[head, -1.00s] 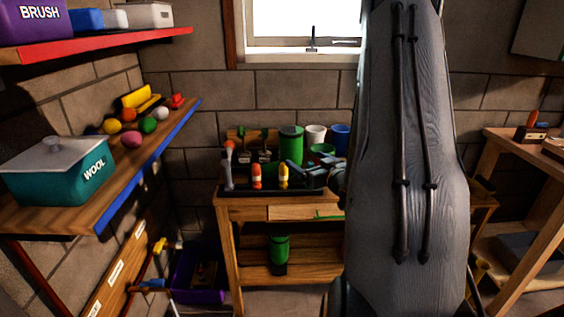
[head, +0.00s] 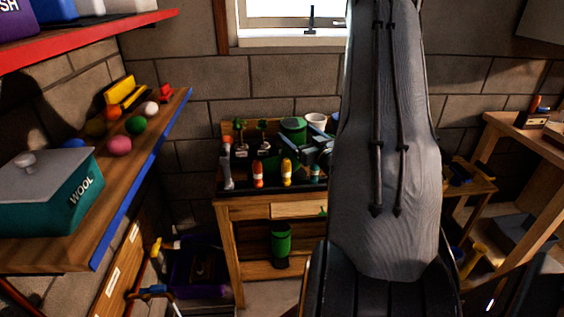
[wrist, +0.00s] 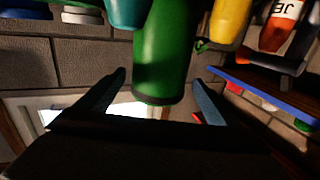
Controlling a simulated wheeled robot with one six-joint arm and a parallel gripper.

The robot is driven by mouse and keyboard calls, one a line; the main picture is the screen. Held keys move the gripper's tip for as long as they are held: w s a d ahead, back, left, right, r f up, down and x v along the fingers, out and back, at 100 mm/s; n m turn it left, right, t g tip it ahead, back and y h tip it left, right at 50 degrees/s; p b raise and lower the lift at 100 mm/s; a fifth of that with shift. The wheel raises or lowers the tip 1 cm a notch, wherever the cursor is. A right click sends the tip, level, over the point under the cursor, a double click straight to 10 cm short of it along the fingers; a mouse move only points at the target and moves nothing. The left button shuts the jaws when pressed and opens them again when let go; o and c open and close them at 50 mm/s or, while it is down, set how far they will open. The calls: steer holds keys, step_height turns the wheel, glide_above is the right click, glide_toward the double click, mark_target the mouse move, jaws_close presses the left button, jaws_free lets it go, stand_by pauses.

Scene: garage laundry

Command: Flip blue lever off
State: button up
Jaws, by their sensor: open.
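I cannot make out a blue lever for certain in either view. Two small upright fixtures with green tops (head: 240,126) stand at the back of the wooden workbench (head: 228,209). My gripper (wrist: 160,76) is open; in the head view my arm partly hides it over the bench's right part. In the wrist view, which looks upside down, a green cylinder (wrist: 165,45) shows between or beyond the fingers; I cannot tell whether they touch it. My arm hides the bench's right end.
An orange bottle (head: 258,175), a yellow bottle (head: 287,172) and a teal item (head: 316,173) line the bench's front. A green canister (head: 293,130) and white cup (head: 316,119) stand behind. A shelf with a WOOL box (head: 45,195) juts in at left.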

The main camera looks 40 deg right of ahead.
steer(key=w+p, duration=0.1)
steer(key=w, duration=0.1)
steer(key=w+p, duration=0.1)
steer(key=w, duration=0.1)
steer(key=shift+d+r, duration=0.15)
steer(key=shift+d, duration=0.25)
steer(key=shift+w+d, duration=0.1)
steer(key=shift+w, duration=0.45)
steer(key=c, duration=2.1)
steer(key=shift+r, duration=0.15)
steer(key=shift+c, duration=0.2)
step_height(320, 180, up, 18)
steer(key=b, duration=0.4)
steer(key=shift+f, duration=0.2)
